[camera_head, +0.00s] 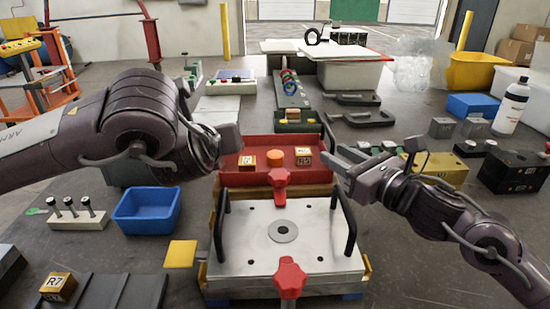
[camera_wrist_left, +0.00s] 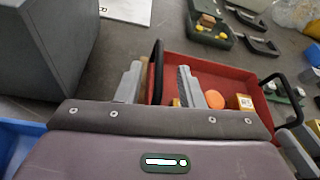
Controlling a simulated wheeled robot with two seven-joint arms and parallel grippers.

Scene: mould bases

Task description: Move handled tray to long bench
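The handled tray is a red shallow tray (camera_head: 262,178) with black upright handles. It sits behind the pale mould plate and holds an orange cylinder (camera_head: 275,155) and small labelled blocks (camera_head: 247,160). My left gripper (camera_wrist_left: 160,88) is open; in the left wrist view its fingers stand on either side of the tray's left handle (camera_wrist_left: 155,68). In the head view that handle is mostly hidden by the left arm. My right gripper (camera_head: 342,163) is beside the tray's right handle (camera_head: 328,140), its fingers apart. Which surface is the long bench is unclear.
A mould base with a pale top plate (camera_head: 245,255), black handles and red knobs (camera_head: 290,277) stands in front. A blue bin (camera_head: 147,211) and pin block (camera_head: 78,222) are left. A white bottle (camera_head: 511,106), black box (camera_head: 515,173) and yellow block (camera_head: 440,170) are right.

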